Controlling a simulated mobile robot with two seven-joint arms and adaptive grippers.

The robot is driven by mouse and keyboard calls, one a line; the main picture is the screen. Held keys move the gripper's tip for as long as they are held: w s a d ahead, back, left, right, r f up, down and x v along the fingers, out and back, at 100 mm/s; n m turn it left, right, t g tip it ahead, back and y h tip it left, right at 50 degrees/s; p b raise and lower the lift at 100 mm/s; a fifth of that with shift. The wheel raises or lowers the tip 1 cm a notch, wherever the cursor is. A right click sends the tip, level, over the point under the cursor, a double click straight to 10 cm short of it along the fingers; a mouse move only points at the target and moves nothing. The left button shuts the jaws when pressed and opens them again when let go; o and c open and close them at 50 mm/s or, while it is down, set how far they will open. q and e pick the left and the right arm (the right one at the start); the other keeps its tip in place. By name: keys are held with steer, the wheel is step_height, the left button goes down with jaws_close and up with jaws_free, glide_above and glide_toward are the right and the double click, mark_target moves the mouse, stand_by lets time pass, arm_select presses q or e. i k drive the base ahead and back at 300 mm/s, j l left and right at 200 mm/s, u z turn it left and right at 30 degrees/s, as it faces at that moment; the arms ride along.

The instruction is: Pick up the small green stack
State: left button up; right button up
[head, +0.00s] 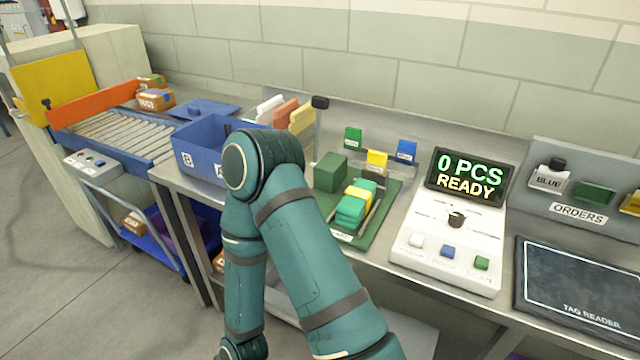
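A small stack of light green flat pieces (351,209) lies in a dark green tray (378,222) at the centre of the bench. Yellow pieces (360,193) lie just behind it in the same tray. A dark green block (330,172) stands at the tray's back left. One of my teal arms rises left of the tray and bends down toward the bottom edge. Neither gripper shows in the view, so their grip is hidden.
A blue bin (205,140) stands left of the tray, partly behind my arm. A white control panel (450,232) with a screen reading "0 PCS READY" stands to the right. Beyond it are a tag reader mat (580,285) and an orders rack (575,190).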

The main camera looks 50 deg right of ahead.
mark_target(357, 200)
steer(key=i+j+z, duration=0.1)
steer(key=i+z, duration=0.15)
steer(key=i, duration=0.3)
steer(key=i+j+z, duration=0.2)
steer(key=i, duration=0.35)
steer(key=z, duration=1.6)
